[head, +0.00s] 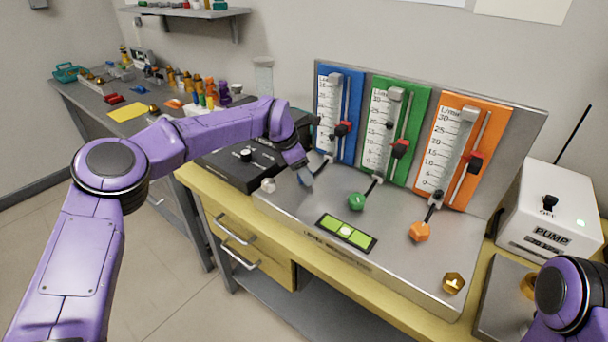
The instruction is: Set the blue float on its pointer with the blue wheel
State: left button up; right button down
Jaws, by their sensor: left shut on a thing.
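The blue panel (353,84) stands at the left of the three upright flow gauges, with a clear tube and a numbered scale. Its red and black pointer (344,129) sits on a slide rail, a little below mid-height. The float in the blue tube is too small to read clearly, so I cannot tell its level against the pointer. My left gripper (307,180) is at the foot of the blue gauge, shut on the blue wheel, which is mostly hidden by the fingers. My right gripper is out of view; only part of my right arm shows at the lower right.
The green wheel (357,202) and orange wheel (419,232) stand to the right of my left gripper. A spirit level (346,233) and a brass knob (453,283) are on the metal base. A white pump box (550,222) stands right; a black box (245,165) stands left.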

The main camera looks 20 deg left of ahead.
pick_arm(q)
jog(key=n+b, duration=0.1)
jog(key=n+t+b, duration=0.1)
jog(key=shift+f+n+y, duration=0.2)
jog(key=shift+n+y, duration=0.1)
jog(key=n+y+b, duration=0.1)
jog(key=n+b, duration=0.1)
jog(key=n, duration=0.1)
jog(key=shift+d+r+n+t, duration=0.1)
jog(key=shift+n+t, duration=0.2)
jog(key=n+y+b, duration=0.1)
jog(key=n, duration=0.1)
jog(key=shift+s+n, duration=0.1)
jog(key=shift+n, duration=0.2)
jog(key=shift+d+r+n+y+b, duration=0.15)
jog(key=shift+n+y+b, duration=0.6)
jog(key=shift+n, duration=0.85)
jog(key=o, duration=1)
jog(key=shift+o, duration=0.2)
jog(key=shift+r, duration=0.1)
